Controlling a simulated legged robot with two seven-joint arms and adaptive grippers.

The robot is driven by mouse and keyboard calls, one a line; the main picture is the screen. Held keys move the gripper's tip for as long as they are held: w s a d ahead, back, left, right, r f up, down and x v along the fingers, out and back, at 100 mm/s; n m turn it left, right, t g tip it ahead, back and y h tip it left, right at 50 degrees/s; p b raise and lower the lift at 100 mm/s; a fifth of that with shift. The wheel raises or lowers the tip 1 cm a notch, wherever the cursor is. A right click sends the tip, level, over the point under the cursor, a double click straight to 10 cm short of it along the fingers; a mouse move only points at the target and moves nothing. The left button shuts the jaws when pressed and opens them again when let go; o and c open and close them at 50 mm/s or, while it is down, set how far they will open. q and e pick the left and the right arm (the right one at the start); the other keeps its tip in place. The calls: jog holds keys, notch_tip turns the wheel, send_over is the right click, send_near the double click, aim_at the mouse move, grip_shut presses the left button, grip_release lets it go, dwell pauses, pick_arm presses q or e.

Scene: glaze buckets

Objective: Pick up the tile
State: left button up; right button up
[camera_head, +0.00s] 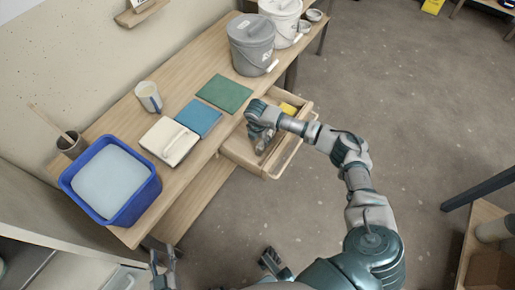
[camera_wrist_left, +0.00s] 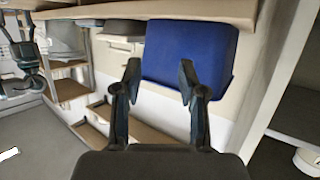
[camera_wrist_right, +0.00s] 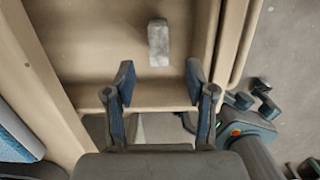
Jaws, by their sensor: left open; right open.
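A small pale grey oblong piece (camera_wrist_right: 158,42), which looks like the tile, lies on the floor of the open wooden drawer (camera_head: 270,172). It is just beyond the fingertips in the right wrist view and roughly centred between them. In the head view my right gripper (camera_head: 262,143) hangs over the drawer and I cannot make out the piece clearly. My right gripper, also in its wrist view (camera_wrist_right: 159,75), is open and empty. My left gripper (camera_head: 163,264) is open and empty below the bench front; its wrist view shows its fingers (camera_wrist_left: 160,72) apart.
A blue tub (camera_head: 112,220), a white lidded box (camera_head: 163,150), blue and green flat squares (camera_head: 200,117) (camera_head: 224,93), a cup (camera_head: 149,97) and a grey bucket (camera_head: 250,45) stand on the bench. A yellow item (camera_head: 288,109) lies in the drawer. Drawer walls surround my right gripper.

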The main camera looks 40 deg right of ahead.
aim_at(261, 144)
jog(key=shift+d+f, duration=0.3)
jog(key=shift+f, duration=0.3)
jog(key=shift+d+f, duration=0.3)
jog(key=shift+f, duration=0.3)
jog(key=f, duration=0.1)
jog(key=f+b, duration=0.2)
jog(key=f, duration=0.1)
jog(key=shift+w, duration=0.35)
jog(key=shift+a+f, duration=0.1)
pick_arm(q)
notch_tip(261, 144, up, 7)
jog(key=w+d+t+h, duration=0.1)
jog(key=t, duration=0.4)
jog(key=shift+w+d+f+h, duration=0.2)
jog(key=shift+w+d+h, duration=0.1)
jog(key=shift+d, duration=0.1)
pick_arm(e)
jog(key=shift+d, duration=0.2)
jog(key=c, duration=0.4)
jog(key=shift+d, duration=0.1)
grip_shut()
pick_arm(q)
jog(key=shift+d+f, duration=0.1)
jog(key=shift+d, duration=0.05)
